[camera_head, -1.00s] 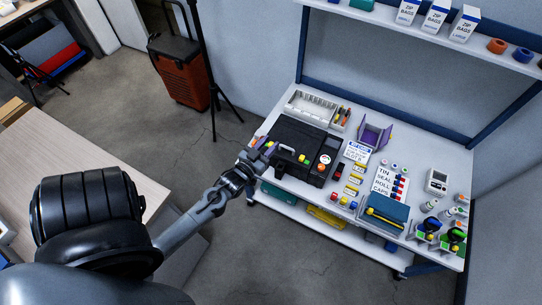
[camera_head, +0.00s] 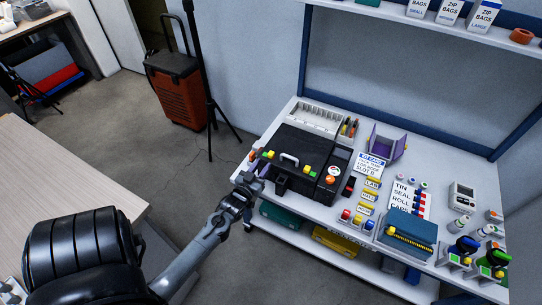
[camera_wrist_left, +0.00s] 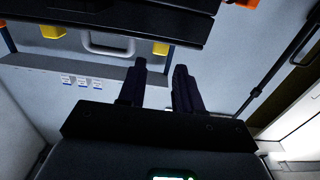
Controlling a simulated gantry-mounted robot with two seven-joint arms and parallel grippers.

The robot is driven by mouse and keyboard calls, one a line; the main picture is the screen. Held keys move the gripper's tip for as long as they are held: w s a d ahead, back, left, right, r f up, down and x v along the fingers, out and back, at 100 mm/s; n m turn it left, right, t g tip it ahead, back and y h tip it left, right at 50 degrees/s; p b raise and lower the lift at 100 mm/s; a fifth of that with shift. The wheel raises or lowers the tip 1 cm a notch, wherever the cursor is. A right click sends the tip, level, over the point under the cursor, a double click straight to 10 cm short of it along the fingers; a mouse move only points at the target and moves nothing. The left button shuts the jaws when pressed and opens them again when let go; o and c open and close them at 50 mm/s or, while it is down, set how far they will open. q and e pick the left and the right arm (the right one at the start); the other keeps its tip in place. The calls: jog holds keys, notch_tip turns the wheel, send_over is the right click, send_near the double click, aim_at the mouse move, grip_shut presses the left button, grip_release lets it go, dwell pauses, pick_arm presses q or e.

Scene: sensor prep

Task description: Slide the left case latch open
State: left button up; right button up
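The black case (camera_head: 318,150) lies on the workbench with a pale handle (camera_head: 289,159) on its front. A yellow latch (camera_head: 270,154) is left of the handle and another yellow latch (camera_head: 306,170) right of it. I cannot tell whether either latch has slid. My left gripper (camera_head: 261,177) is just in front of and below the left latch, seemingly apart from it. In the left wrist view its two dark fingers (camera_wrist_left: 162,75) are parted with nothing between them; the handle (camera_wrist_left: 108,48) and both latches show beyond. My right gripper is not in view.
The workbench (camera_head: 437,168) holds a white slotted tray (camera_head: 314,118), a purple holder (camera_head: 386,143), yellow labels, a blue box (camera_head: 408,233) and small bottles. Open floor (camera_head: 170,165) lies left of the bench. A shelf (camera_head: 465,31) with bag boxes is above.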

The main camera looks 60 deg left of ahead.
aim_at(269, 155)
pick_arm(q)
jog(key=b+x, duration=0.2)
jog(key=x, duration=0.5)
jog(key=shift+w+a, duration=0.2)
jog(key=shift+w, duration=0.15)
grip_shut()
